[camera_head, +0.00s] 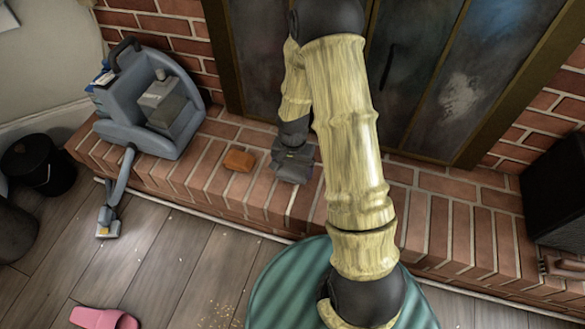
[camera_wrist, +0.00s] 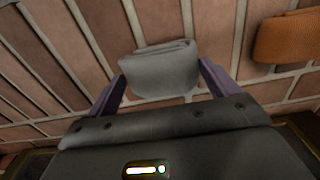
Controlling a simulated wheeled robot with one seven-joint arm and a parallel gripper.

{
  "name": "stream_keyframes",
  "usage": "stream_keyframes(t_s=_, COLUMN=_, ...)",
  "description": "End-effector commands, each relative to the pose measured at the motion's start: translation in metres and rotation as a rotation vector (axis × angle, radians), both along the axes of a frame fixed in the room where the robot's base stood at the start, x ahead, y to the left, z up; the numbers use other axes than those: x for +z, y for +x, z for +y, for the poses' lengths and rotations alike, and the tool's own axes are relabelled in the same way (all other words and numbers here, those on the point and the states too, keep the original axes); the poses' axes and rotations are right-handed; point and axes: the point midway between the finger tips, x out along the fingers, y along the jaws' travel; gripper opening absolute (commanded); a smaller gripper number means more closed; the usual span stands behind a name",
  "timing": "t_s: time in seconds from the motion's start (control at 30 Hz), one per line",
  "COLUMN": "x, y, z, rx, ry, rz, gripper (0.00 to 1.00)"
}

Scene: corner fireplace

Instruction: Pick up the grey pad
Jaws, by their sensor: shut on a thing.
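The grey pad (camera_wrist: 160,70) is a small folded-looking grey piece on the brick hearth, between the two purple fingers in the wrist view. My gripper (camera_wrist: 160,85) is shut on it, with one finger at each side. In the head view my gripper (camera_head: 292,165) is low at the brick ledge, in front of the dark fireplace doors. The pad cannot be told apart from my gripper there. Whether the pad touches the bricks or is slightly above them cannot be told.
An orange-brown block (camera_head: 239,160) lies on the hearth (camera_head: 430,215) left of my gripper; it also shows in the wrist view (camera_wrist: 288,38). A grey-blue cleaning machine (camera_head: 150,105) stands further left. Dark fireplace doors (camera_head: 405,80) rise behind. A green striped round top (camera_head: 290,285) is below my arm.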

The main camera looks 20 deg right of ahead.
Motion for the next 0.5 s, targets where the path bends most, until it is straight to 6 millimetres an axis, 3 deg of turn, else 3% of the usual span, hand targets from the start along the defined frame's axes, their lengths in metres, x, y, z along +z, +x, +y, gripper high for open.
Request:
stream_keyframes(t_s=0.03, x=0.014, y=0.000, z=0.000, rx=0.001, ry=0.000, rz=-0.001, gripper=0.64)
stream_keyframes(t_s=0.3, x=0.062, y=0.000, z=0.000, rx=0.000, ry=0.000, rz=-0.001, gripper=0.64)
stream_keyframes(t_s=0.5, x=0.081, y=0.000, z=0.000, rx=0.001, ry=0.000, rz=0.000, gripper=0.64)
